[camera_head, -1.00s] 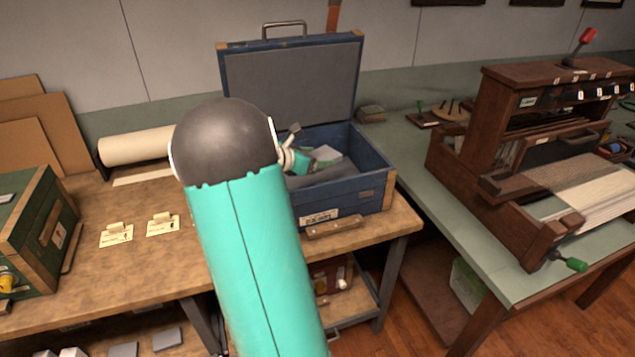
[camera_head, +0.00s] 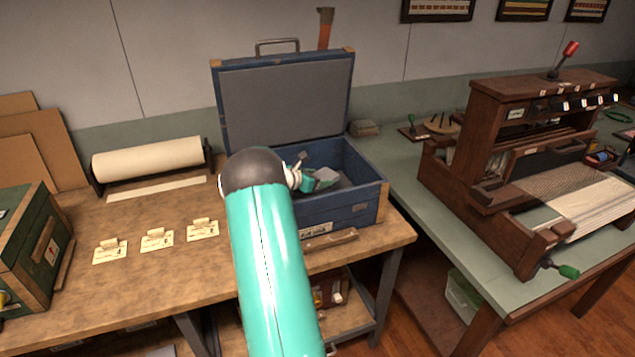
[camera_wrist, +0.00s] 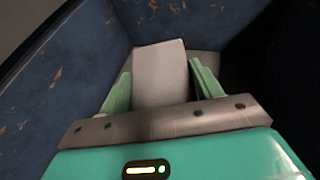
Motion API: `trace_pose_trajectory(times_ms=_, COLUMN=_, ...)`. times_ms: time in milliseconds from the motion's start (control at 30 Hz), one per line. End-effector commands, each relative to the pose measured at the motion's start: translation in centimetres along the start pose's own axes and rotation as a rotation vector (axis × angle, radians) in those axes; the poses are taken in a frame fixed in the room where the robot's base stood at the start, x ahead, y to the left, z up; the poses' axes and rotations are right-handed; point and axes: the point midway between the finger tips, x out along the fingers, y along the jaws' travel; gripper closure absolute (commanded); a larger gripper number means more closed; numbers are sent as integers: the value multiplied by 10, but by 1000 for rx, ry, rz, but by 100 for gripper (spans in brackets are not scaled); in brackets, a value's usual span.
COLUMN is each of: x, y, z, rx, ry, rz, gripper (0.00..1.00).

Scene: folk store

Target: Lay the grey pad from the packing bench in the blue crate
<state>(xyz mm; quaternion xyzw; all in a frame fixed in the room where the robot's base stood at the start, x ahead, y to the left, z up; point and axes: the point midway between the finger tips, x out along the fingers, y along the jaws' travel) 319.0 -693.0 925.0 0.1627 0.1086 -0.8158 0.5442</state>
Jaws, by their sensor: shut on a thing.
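The blue crate (camera_head: 338,208) stands open on the packing bench (camera_head: 140,275), its grey-lined lid (camera_head: 288,100) raised at the back. My gripper (camera_head: 325,180) is inside the crate, below its rim. In the wrist view, my gripper (camera_wrist: 160,85) has its two green fingers shut on the sides of the grey pad (camera_wrist: 160,70). The pad also shows small in the head view (camera_head: 341,180). Blue crate walls (camera_wrist: 65,75) rise around it, and a grey surface shows beyond the pad. My arm hides the crate's left front. I cannot tell whether the pad touches the crate floor.
Several tags (camera_head: 156,240) and a paper roll (camera_head: 148,158) lie left of the crate. A green case (camera_head: 30,245) stands at the far left. A loom (camera_head: 530,165) is on the green table (camera_head: 425,210) at right. The bench's middle front is clear.

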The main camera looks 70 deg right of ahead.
Motion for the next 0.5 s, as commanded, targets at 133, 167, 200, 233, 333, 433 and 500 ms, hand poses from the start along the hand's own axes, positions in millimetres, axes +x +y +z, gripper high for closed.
trace_pose_trajectory(times_ms=133, x=5, y=0, z=-15, rx=0, ry=1, rz=1, gripper=57)
trace_pose_trajectory(times_ms=167, x=5, y=0, z=-15, rx=1, ry=1, rz=1, gripper=57)
trace_pose_trajectory(times_ms=200, x=5, y=0, z=-14, rx=1, ry=0, rz=2, gripper=57)
trace_pose_trajectory(times_ms=233, x=5, y=0, z=-14, rx=1, ry=0, rz=2, gripper=57)
trace_pose_trajectory(times_ms=333, x=5, y=0, z=-14, rx=0, ry=0, rz=1, gripper=57)
trace_pose_trajectory(times_ms=433, x=6, y=0, z=-17, rx=0, ry=0, rz=1, gripper=57)
trace_pose_trajectory(times_ms=500, x=6, y=0, z=-18, rx=0, ry=0, rz=1, gripper=57)
